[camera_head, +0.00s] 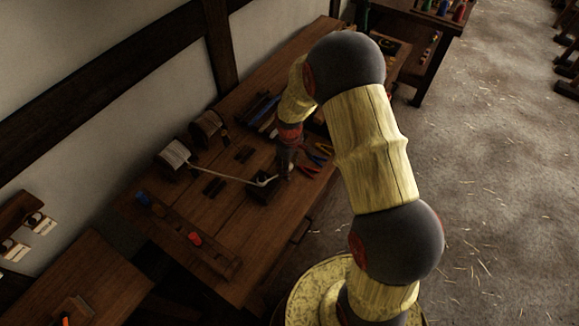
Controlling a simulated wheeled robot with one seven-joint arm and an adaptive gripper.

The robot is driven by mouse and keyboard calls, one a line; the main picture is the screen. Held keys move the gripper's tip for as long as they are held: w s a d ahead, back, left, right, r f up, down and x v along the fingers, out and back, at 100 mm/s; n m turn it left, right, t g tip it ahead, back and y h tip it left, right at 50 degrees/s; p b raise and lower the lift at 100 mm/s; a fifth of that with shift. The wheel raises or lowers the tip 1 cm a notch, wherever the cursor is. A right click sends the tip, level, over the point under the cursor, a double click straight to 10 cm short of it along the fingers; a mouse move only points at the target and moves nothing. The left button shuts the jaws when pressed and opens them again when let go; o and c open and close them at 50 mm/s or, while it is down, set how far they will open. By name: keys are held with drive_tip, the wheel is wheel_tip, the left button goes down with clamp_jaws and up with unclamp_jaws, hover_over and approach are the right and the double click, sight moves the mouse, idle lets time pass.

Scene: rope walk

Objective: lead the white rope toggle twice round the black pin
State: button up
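A pale rope (222,174) runs from a spool on the wooden bench to a small dark block near the bench's front edge. Its whiter end (265,182) lies bent over the block beside my gripper; the toggle's shape is too small to tell apart from the rope. The dark block (258,193) sits below the rope's end. The black pin cannot be told apart from it. My gripper (286,175) points down just right of the rope's end. Its fingers are dark and small, so whether they are shut on the toggle cannot be seen.
The spool with pale rope (174,156) and a darker spool (206,127) stand at the wall side. Pliers with coloured handles (318,152) lie right of my gripper. A wooden rail (215,253) with red and blue pieces lies along the left.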

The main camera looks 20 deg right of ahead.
drive_tip(key=shift+f, duration=0.3)
drive_tip(key=o, duration=0.9)
drive_tip(key=shift+o, duration=0.2)
drive_tip(key=shift+r, duration=0.1)
wheel_tip(320, 180, up, 12)
idle(0.6)
